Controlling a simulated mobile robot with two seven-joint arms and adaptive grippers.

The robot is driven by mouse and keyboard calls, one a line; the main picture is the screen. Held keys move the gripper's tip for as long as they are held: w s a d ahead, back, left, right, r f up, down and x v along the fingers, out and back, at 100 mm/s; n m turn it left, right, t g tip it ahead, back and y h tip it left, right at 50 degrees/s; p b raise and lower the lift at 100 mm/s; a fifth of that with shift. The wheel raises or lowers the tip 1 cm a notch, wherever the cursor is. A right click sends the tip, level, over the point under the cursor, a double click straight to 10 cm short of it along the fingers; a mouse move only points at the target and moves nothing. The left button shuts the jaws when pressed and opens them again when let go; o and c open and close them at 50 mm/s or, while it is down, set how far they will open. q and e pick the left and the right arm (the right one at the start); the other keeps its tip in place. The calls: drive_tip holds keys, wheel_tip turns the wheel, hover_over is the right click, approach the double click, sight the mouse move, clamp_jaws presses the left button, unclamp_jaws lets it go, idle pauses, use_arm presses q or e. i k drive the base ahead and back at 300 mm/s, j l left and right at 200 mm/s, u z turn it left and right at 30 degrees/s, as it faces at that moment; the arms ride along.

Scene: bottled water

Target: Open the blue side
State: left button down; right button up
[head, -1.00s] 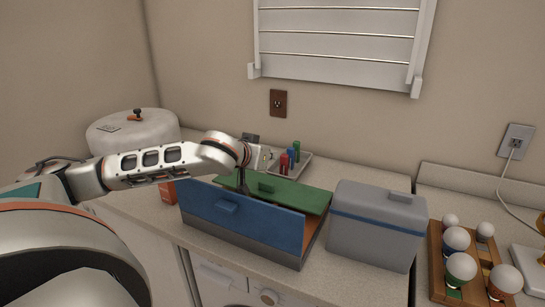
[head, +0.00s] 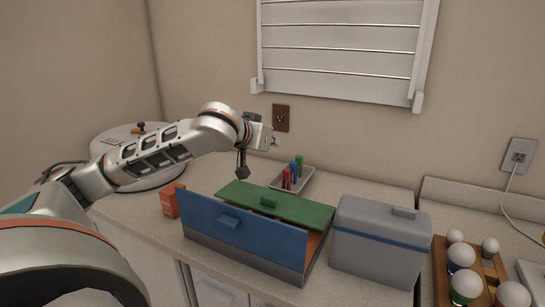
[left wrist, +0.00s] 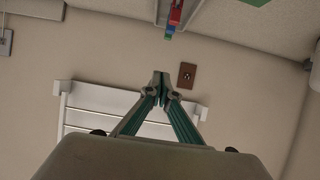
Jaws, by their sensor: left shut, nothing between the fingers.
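A box with a grey base (head: 235,259) stands on the counter. Its blue side (head: 243,232) is a panel with a small blue handle, raised steeply along the front edge. Its green side (head: 285,207) lies lower and flatter behind it. A strip of orange-brown interior shows at the right end. The rest of the interior is hidden by the blue panel. My left gripper (head: 243,174) hangs shut and empty above and behind the box, apart from both panels. Its closed fingertips also show in the left wrist view (left wrist: 160,80). My right gripper is out of view.
A grey case with a blue band (head: 375,250) stands close to the box's right. A tray (head: 306,186) with coloured sticks is behind. An orange carton (head: 171,201) stands left. A wooden bulb holder (head: 441,268) is far right. A wall rack (head: 340,88) hangs above.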

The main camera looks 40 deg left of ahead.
sight(282, 243)
drive_tip(key=k+l, duration=0.15)
drive_tip(key=k, duration=0.35)
drive_tip(key=k+l, duration=0.15)
drive_tip(key=k, duration=0.35)
